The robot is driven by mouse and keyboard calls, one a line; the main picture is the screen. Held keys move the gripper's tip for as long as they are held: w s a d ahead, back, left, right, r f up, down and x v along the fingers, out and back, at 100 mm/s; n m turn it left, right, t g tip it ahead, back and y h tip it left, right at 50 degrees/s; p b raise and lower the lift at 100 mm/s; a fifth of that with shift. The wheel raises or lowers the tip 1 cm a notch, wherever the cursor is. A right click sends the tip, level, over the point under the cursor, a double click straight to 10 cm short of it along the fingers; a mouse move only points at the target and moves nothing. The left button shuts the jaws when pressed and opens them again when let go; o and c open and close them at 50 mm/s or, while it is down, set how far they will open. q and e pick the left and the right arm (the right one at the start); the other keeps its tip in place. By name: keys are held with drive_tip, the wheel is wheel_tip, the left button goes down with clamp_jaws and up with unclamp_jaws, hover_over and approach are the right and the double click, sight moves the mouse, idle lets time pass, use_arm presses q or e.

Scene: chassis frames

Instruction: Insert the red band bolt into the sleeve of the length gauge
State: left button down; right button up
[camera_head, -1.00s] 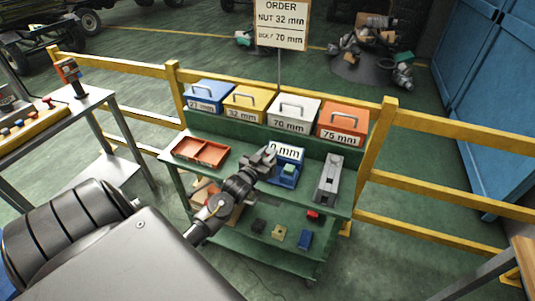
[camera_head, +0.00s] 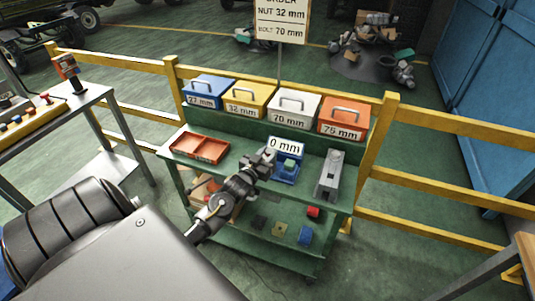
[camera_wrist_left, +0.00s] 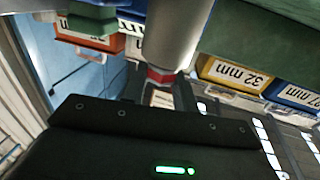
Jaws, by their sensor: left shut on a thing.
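The length gauge (camera_head: 286,170) is a blue stand with a greenish block and a white "0 mm" display, on the green cart's top. My left gripper (camera_head: 265,161) is just left of it, in front of the display's left side. Whether the bolt touches the sleeve is hidden. My right gripper is not in view.
An empty orange two-compartment tray (camera_head: 200,147) lies left on the cart and a grey fixture (camera_head: 329,175) stands right. Blue, yellow, white and orange labelled boxes (camera_head: 291,106) line the back shelf. A sign (camera_head: 281,20) reads nut 32 mm, bolt 70 mm.

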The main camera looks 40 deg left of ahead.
use_arm(q)
drive_tip(key=shift+f, duration=0.15)
drive_tip(key=c, duration=1)
unclamp_jaws()
drive_tip(key=s+b, duration=0.1)
drive_tip(key=s, duration=0.2)
drive_tip(key=s+d+b, duration=0.1)
drive_tip(key=s, duration=0.3)
drive_tip(key=s+d, duration=0.1)
drive_tip(key=s, duration=0.2)
drive_tip(key=shift+s+b, duration=0.35)
drive_tip(key=shift+b, duration=0.05)
